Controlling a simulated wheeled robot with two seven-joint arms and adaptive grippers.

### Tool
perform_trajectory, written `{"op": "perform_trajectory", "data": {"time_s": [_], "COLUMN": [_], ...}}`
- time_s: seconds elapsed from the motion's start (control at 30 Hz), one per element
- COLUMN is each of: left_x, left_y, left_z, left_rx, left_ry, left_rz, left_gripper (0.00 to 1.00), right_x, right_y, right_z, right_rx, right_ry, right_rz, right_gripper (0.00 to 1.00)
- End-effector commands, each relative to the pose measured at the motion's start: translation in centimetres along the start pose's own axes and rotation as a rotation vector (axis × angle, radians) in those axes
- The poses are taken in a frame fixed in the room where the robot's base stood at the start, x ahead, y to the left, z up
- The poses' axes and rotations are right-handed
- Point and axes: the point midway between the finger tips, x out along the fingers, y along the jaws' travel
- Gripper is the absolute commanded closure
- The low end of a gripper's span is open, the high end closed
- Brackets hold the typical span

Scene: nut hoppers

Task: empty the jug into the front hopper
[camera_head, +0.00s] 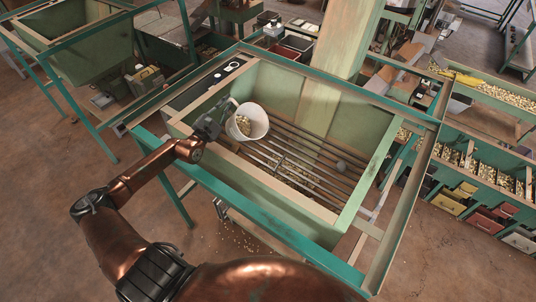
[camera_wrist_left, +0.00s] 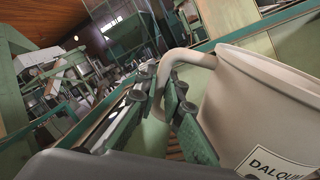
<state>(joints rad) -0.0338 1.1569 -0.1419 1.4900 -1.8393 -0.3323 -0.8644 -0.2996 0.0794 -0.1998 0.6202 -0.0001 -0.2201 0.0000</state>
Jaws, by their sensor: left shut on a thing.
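The white jug (camera_head: 250,125) is held over the left part of the front hopper (camera_head: 290,205), tilted so its open mouth shows, with some pale nuts visible inside. My left gripper (camera_head: 213,124) is shut on the jug's handle. In the left wrist view the gripper (camera_wrist_left: 168,100) closes around the pale curved handle, and the jug (camera_wrist_left: 255,100) fills the right side with a label on its wall. The hopper is a green box with a wooden rim and slats across its bottom. My right gripper is not in view.
A wooden post (camera_head: 345,40) rises at the hopper's far side. A teal frame (camera_head: 270,228) surrounds the hopper. Another green hopper (camera_head: 90,50) stands at the upper left. Bins of nuts (camera_head: 487,165) line the right.

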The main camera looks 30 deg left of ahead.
Motion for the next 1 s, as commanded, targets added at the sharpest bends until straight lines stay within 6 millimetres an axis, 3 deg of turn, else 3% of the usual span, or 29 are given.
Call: {"op": "perform_trajectory", "data": {"time_s": [0.13, 0.43, 1.0], "left_x": [0.1, -0.3, -0.8], "left_y": [0.1, -1.6, -3.8], "left_z": [1.5, 2.0, 5.7], "left_rx": [0.07, 0.216, 0.497], "left_ry": [-0.017, -0.046, -0.101], "left_rz": [0.003, 0.004, 0.005], "left_gripper": [1.0, 1.0, 1.0], "right_x": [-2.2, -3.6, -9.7], "right_y": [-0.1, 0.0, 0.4], "right_z": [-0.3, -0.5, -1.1], "right_rx": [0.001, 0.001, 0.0], "right_ry": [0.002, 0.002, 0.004], "right_rz": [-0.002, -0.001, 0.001], "right_gripper": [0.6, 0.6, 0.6]}}
